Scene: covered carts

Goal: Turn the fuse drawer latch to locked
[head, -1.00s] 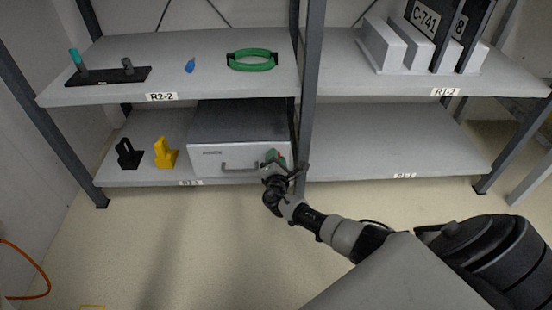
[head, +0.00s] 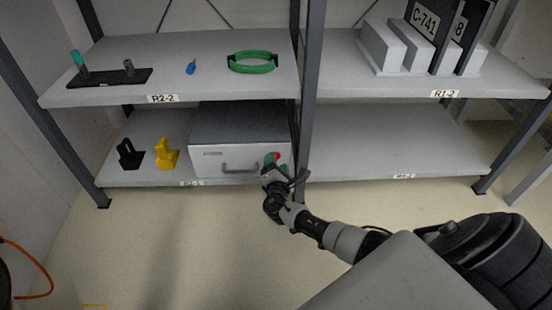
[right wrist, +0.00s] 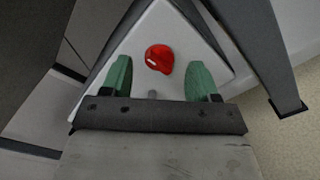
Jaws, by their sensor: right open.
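The fuse drawer is a grey box (head: 240,123) with a white front on the lower left shelf; its grey bar handle (head: 240,170) is in front. The latch is a red knob near the front's right end; in the right wrist view the red knob (right wrist: 159,59) sits on the white drawer front (right wrist: 152,25). My right gripper (head: 274,162) is at that end, its green fingers open. In the right wrist view my right gripper (right wrist: 160,76) has one finger each side of the knob's near side, with gaps. I cannot tell the latch setting. My left gripper is not in view.
A black holder (head: 128,155) and a yellow one (head: 166,154) stand left of the drawer. A dark shelf post (head: 310,110) rises just right of it. The upper shelf (head: 110,50) holds a green ring (head: 252,62). The lower right shelf (head: 390,140) is empty.

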